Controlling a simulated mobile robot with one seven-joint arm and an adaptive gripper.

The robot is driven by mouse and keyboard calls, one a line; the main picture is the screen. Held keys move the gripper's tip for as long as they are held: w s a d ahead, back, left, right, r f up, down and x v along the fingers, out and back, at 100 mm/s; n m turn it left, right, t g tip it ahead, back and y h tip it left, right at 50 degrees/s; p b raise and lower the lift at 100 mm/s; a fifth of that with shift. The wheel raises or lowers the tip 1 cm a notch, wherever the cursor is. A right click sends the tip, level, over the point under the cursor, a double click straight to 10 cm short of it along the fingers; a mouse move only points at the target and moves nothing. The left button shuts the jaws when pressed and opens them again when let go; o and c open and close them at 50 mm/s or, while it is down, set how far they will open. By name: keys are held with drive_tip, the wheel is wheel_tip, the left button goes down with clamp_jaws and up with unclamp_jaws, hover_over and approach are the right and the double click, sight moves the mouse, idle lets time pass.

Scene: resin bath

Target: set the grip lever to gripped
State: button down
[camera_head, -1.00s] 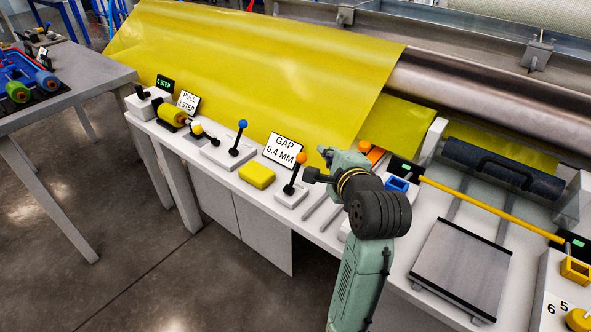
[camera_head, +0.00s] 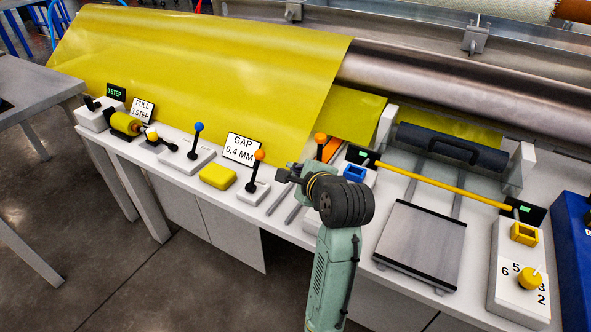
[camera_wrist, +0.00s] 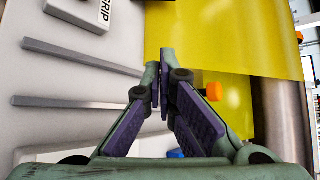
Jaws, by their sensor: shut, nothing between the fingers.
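A lever with an orange ball (camera_head: 259,155) stands on a small white base on the bench, its black stick leaning a little. In the wrist view a plate labelled GRIP (camera_wrist: 94,13) is cut off at the upper left; it seems to be this lever's base, but the lever itself is out of that view. My gripper (camera_head: 283,175) is just right of the lever, apart from it, largely hidden by my wrist. In the wrist view my gripper (camera_wrist: 164,72) has its fingertips together and holds nothing.
A blue-ball lever (camera_head: 198,127), a yellow block (camera_head: 218,176) and the GAP 0.4 MM sign (camera_head: 241,150) stand to the left. Another orange knob (camera_head: 320,138) is behind my wrist. Two grey rails (camera_wrist: 90,102) lie below my gripper. Yellow sheet (camera_head: 190,70) hangs behind.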

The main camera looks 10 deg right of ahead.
sight(257, 166)
drive_tip(key=x, duration=0.6)
drive_tip(key=a, duration=0.1)
drive_tip(key=a+r+p, duration=0.1)
drive_tip(key=shift+s+a+r+p, duration=0.1)
drive_tip(key=shift+a+r+p, duration=0.15)
drive_tip(key=shift+r+p, duration=0.05)
drive_tip(key=shift+s+a+r, duration=0.15)
drive_tip(key=shift+a, duration=0.25)
